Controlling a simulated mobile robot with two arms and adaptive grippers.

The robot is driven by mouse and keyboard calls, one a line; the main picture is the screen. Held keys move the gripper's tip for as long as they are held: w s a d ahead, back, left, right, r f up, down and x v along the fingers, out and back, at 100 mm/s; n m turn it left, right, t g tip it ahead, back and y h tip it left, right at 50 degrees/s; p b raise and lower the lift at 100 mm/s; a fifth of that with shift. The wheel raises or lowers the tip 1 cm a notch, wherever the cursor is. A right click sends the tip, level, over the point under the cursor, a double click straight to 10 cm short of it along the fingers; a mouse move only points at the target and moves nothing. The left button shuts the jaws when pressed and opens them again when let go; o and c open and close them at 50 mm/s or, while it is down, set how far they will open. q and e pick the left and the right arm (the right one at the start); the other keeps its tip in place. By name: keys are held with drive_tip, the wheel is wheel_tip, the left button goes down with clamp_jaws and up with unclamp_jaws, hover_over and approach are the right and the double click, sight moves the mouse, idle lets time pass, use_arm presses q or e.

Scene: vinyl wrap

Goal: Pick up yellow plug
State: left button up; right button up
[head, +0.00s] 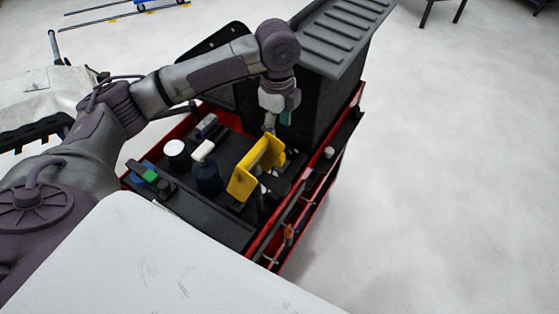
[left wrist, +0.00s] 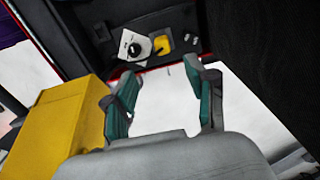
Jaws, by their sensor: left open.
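A small yellow piece (left wrist: 162,44), which looks like the yellow plug, lies in a dark tray beyond my fingers in the left wrist view. It sits beside a white part with a black round knob (left wrist: 134,46). I cannot pick it out in the head view. My left gripper (head: 276,121) points down over the cart, just behind a large yellow holder. In the left wrist view its two teal fingers (left wrist: 163,88) are spread apart with nothing between them. The small yellow piece is apart from the fingers. My right gripper is not in view.
The yellow holder (head: 246,181) stands close to the gripper and shows large at left in the wrist view (left wrist: 50,122). A dark bottle (head: 207,179) and white roll (head: 175,148) stand on the red-edged cart. A tall black bin (head: 318,95) rises behind. Floor at right is clear.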

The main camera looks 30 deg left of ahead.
sight(279, 154)
use_arm(q)
wheel_tip(279, 154, down, 7)
drive_tip(key=shift+r+p, duration=0.15)
drive_tip(key=shift+p, duration=0.15)
drive_tip(key=shift+w+f+p, duration=0.2)
drive_tip(key=shift+f+p, duration=0.5)
drive_tip(key=shift+f, duration=2)
clamp_jaws()
drive_tip(key=shift+r, duration=0.1)
